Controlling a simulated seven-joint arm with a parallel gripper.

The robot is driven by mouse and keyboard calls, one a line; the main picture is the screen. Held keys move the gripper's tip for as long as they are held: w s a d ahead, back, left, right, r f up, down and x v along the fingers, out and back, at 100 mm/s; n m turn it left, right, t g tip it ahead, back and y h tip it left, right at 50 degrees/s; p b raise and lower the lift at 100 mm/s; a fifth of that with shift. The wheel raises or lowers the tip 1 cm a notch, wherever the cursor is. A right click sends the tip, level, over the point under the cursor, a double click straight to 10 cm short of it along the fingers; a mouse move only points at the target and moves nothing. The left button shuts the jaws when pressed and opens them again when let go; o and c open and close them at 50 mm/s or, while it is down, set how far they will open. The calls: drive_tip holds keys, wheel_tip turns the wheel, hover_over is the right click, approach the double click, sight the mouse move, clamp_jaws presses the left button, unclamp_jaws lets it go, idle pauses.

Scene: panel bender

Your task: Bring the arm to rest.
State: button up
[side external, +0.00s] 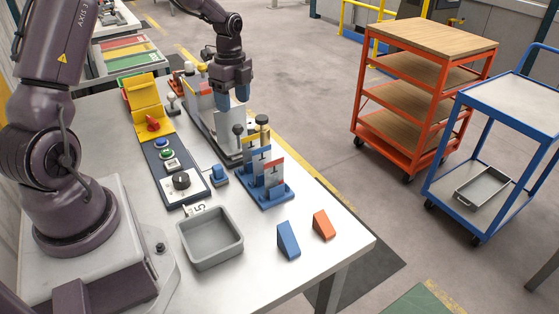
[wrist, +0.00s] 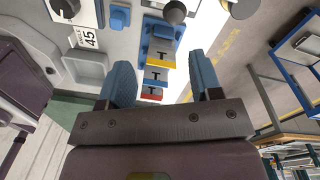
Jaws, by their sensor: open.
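My gripper (side external: 233,100) hangs above the far part of the metal workbench, over the bender fixture (side external: 213,124). Its two blue fingers point down. In the wrist view my gripper (wrist: 163,84) shows its blue fingers spread apart with nothing between them. Beyond the fingertips in that view is the blue rack with the T-marked plates (wrist: 156,76). The fingers hide part of the bench.
A grey tray (side external: 210,258), a blue wedge (side external: 288,240) and an orange wedge (side external: 323,225) are on the near bench. The button panel (side external: 172,170), yellow stand (side external: 148,97) and blue rack (side external: 270,196) line the middle. An orange cart (side external: 428,50) and blue cart (side external: 515,105) stand right.

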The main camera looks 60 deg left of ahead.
drive_tip(key=s+d+r+n+t, duration=0.3)
drive_tip(key=s+d+r+n, duration=0.3)
drive_tip(key=s+d+r, duration=0.2)
drive_tip(key=s+d+r+n+t, duration=0.3)
drive_tip(key=s+d+r+n, duration=0.4)
drive_tip(key=d+r, duration=0.3)
drive_tip(key=s+d, duration=0.1)
drive_tip(key=d, duration=0.2)
drive_tip(key=shift+s, duration=0.35)
